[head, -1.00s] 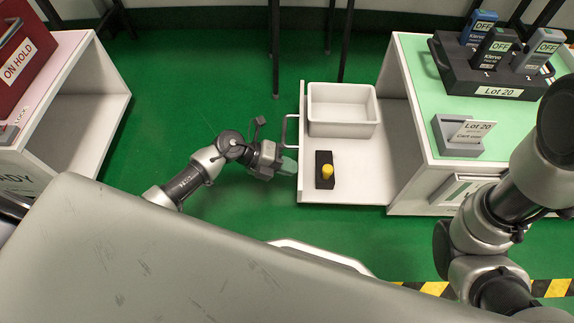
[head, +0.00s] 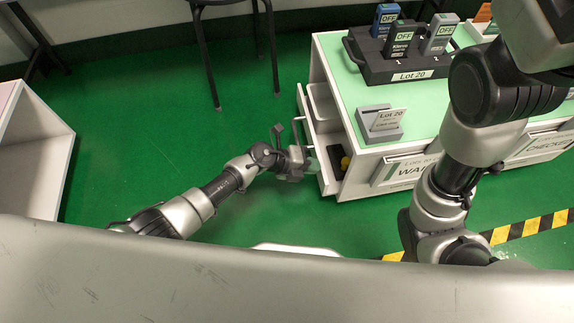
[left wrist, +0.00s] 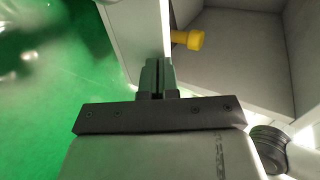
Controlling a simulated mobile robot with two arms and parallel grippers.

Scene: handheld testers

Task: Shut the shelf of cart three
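The white pull-out shelf (head: 327,178) of the green-topped cart (head: 330,52) sticks out a short way at the cart's left end. Its front panel carries a handle (head: 301,124). On the shelf are a white bin (head: 322,103) and a black block with a yellow knob (head: 345,163), partly hidden under the cart top. My left gripper (head: 312,165) is at the near end of the front panel. In the left wrist view its fingers (left wrist: 158,72) are together with nothing between them, at the panel edge (left wrist: 147,35); contact is unclear. My right gripper is out of frame.
On the cart top stand a black rack (head: 395,65) with several "OFF" testers and a grey card holder (head: 380,125). Another white cart (head: 40,150) stands at the left. Green floor between them is clear. Black-yellow tape (head: 525,224) crosses at right.

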